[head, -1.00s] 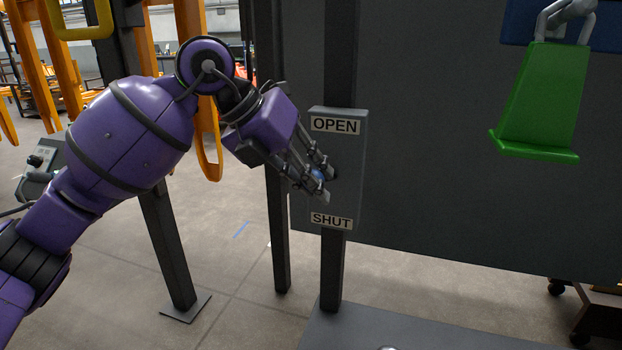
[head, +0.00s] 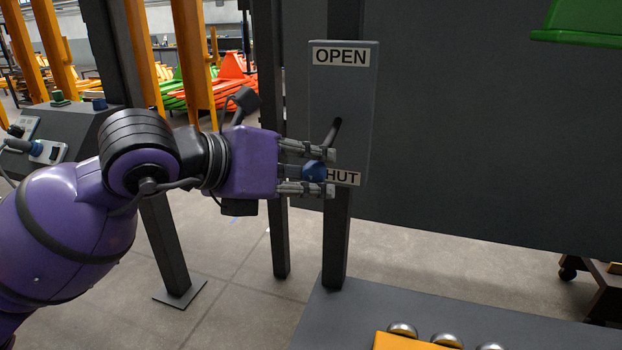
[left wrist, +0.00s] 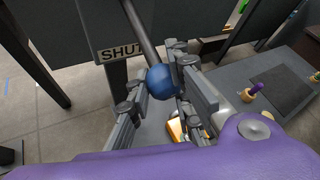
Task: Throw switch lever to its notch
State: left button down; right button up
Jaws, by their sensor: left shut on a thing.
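The grey switch box (head: 357,115) is fixed to a dark post, with an OPEN label (head: 340,56) at its top and a SHUT label (head: 347,178) at its bottom. Its dark lever shaft (head: 332,132) slants down and left to a blue knob (head: 314,171). The knob is level with the SHUT label and partly covers it. My left gripper (head: 322,171) is shut on the knob, one finger above and one below. The left wrist view shows the blue knob (left wrist: 163,82) between the fingers, beside the SHUT label (left wrist: 121,51). My right gripper is out of view.
A large dark panel (head: 480,140) stands behind and right of the box. A grey surface (head: 340,320) lies below, bearing a yellow block (head: 400,342) with several metallic domes. A green object (head: 585,22) is at upper right. A control console (head: 75,125) stands at left.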

pick_arm(q)
jog(key=shift+w+f+t+b, duration=0.2)
jog(key=shift+f+b, duration=0.15)
jog(key=shift+f, duration=0.15)
jog(key=shift+w+f+t+b, duration=0.1)
jog(key=shift+w+f+b, duration=0.15)
jog(key=shift+f, duration=0.2)
jog(key=shift+w+f+b, duration=0.25)
jog(key=shift+f+b, duration=0.2)
jog(key=shift+b, duration=0.1)
jog(key=c, duration=1.8)
grip_release()
jog(key=shift+o, duration=0.7)
jog(key=shift+w+a, duration=0.1)
jog(key=v, duration=1.2)
